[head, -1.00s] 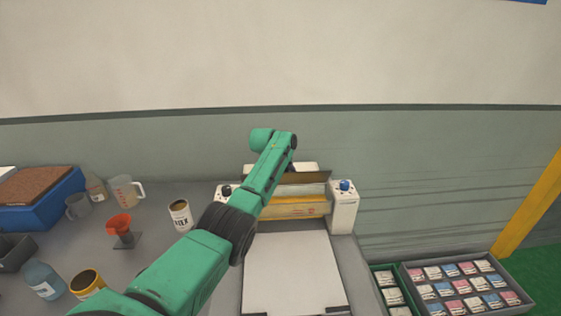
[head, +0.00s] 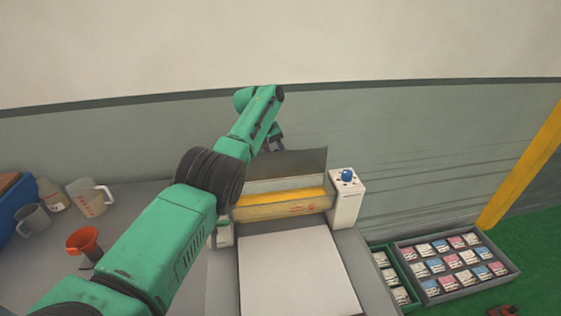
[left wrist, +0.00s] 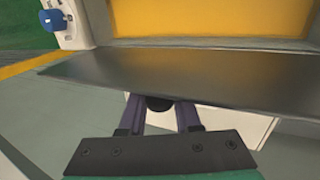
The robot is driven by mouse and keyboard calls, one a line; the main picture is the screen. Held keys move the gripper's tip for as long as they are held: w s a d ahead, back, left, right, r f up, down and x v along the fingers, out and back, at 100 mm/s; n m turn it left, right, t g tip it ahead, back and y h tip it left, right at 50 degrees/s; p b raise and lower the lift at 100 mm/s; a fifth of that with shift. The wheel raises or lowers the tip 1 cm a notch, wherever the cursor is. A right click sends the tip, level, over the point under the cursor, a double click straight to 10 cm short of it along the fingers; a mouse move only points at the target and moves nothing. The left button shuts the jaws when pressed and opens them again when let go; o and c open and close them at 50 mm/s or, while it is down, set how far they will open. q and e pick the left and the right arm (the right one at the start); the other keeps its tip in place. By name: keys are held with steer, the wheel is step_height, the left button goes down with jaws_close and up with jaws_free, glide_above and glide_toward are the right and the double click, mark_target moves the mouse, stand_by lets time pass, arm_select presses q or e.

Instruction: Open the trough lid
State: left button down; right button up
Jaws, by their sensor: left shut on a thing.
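The trough lid (head: 300,168) is a thin grey panel standing raised at the back of the trough (head: 285,209) in the head view. The trough's yellow inside shows below it. In the left wrist view the lid (left wrist: 200,75) spans the picture, with the yellow inside (left wrist: 210,20) beyond it. My left gripper (head: 275,137) is behind the lid's upper left edge. In the left wrist view my left gripper (left wrist: 160,106) is shut on the lid's dark round knob (left wrist: 158,103), which its fingers partly hide. My right gripper is not in view.
A white post with a blue knob (head: 346,175) stands right of the trough. A white board (head: 295,270) lies in front. Trays of small packets (head: 455,263) sit at the lower right. An orange funnel (head: 83,240) and a measuring jug (head: 88,198) stand on the left.

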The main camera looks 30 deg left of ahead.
arm_select(q)
steer(key=shift+s+f, duration=0.1)
steer(key=c, duration=0.6)
jaws_free()
steer(key=shift+d, duration=0.1)
steer(key=shift+c, duration=0.2)
steer(key=shift+r, duration=0.55)
steer(key=b+v, duration=0.1)
steer(key=v, duration=0.4)
steer(key=shift+b, duration=0.3)
steer(key=p+v, duration=0.3)
steer(key=v, duration=0.5)
steer(key=shift+s+a+r, duration=0.15)
steer(key=shift+a+r, duration=0.05)
steer(key=shift+r, duration=0.05)
